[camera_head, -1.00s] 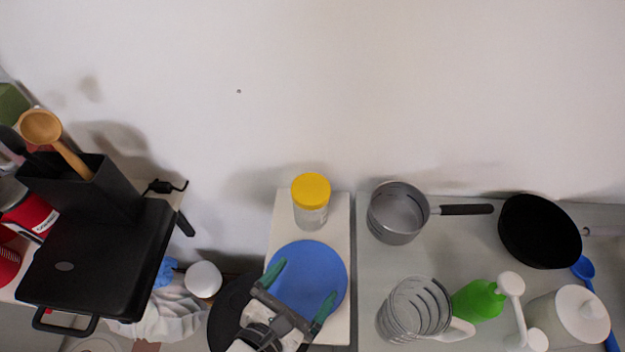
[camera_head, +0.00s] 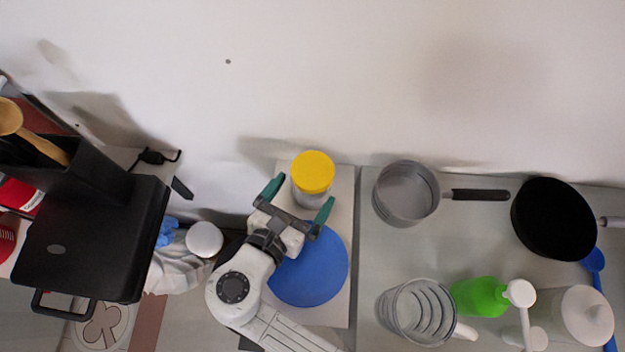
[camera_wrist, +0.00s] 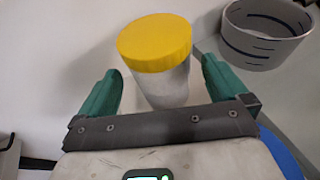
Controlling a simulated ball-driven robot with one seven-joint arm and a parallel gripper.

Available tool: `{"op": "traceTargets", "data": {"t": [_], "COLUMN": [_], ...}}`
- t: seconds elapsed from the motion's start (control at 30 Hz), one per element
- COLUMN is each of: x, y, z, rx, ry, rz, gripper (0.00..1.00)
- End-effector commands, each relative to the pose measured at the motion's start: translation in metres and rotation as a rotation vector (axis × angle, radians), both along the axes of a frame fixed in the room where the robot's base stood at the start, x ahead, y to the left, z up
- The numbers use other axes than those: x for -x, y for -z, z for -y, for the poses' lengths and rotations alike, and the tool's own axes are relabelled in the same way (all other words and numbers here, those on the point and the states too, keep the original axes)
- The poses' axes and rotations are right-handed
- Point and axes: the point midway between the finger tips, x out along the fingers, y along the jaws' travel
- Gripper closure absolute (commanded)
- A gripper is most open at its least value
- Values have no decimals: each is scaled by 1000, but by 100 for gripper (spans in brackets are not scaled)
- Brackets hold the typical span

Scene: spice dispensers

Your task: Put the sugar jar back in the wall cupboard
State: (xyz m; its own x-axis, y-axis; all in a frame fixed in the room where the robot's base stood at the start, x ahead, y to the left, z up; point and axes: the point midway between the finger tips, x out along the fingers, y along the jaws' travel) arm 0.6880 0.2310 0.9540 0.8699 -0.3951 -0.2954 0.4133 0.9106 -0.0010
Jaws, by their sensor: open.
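A jar with a yellow lid and a pale, see-through body, which I take for the sugar jar (camera_head: 313,174), stands upright on a narrow white board by the wall. It also shows in the wrist view (camera_wrist: 160,60), just beyond and between my fingers. My gripper (camera_head: 299,196) is open, its two green fingers pointing at the jar, one on each side of its near part. In the wrist view my gripper (camera_wrist: 160,92) has a gap on both sides of the jar. No wall cupboard shows in these views.
A blue plate (camera_head: 310,280) lies under my arm. A saucepan (camera_head: 405,193), a black frying pan (camera_head: 553,218), a glass jug (camera_head: 418,312) and a green bottle (camera_head: 480,296) stand to the right. A black appliance (camera_head: 95,245) stands left. The wall behind the jar is bare.

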Motion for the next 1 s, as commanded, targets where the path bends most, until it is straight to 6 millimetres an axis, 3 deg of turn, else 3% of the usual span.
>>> {"op": "traceTargets", "data": {"t": [0.33, 0.67, 1.0], "x": [-41, -47, -47], "y": [5, 8, 8], "z": [16, 19, 19], "rx": [0, -1, -1], "ry": [3, 1, 0], "rz": [0, 0, 0], "gripper": [0, 0, 31]}}
